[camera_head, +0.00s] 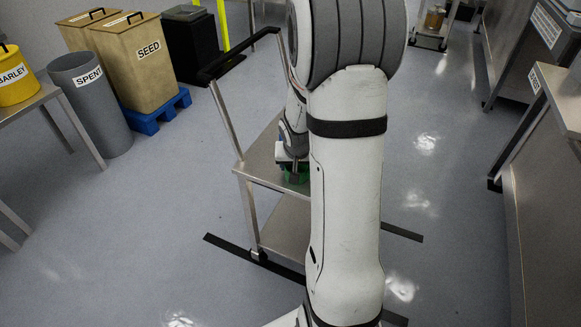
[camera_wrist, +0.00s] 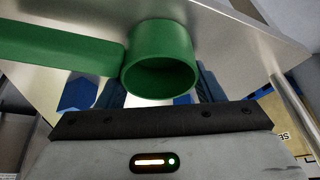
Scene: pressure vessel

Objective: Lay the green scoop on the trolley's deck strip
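The green scoop (camera_wrist: 160,60) fills the upper middle of the wrist view, with its round cup's open mouth facing the camera and its flat handle (camera_wrist: 60,48) running left. My gripper (camera_wrist: 162,92) has its dark fingers on either side of the cup and looks shut on it. In the head view my gripper (camera_head: 293,172) is low over the trolley's metal top deck (camera_head: 262,158), with a bit of green showing at it. My arm hides much of the deck. I cannot tell whether the scoop touches the deck, and no separate strip is distinct.
The trolley has a black push handle (camera_head: 238,55) at its left and a lower shelf (camera_head: 288,228). A grey SPENT bin (camera_head: 92,105) and a tan SEED bin (camera_head: 135,65) on a blue pallet stand left. Steel benches line the right.

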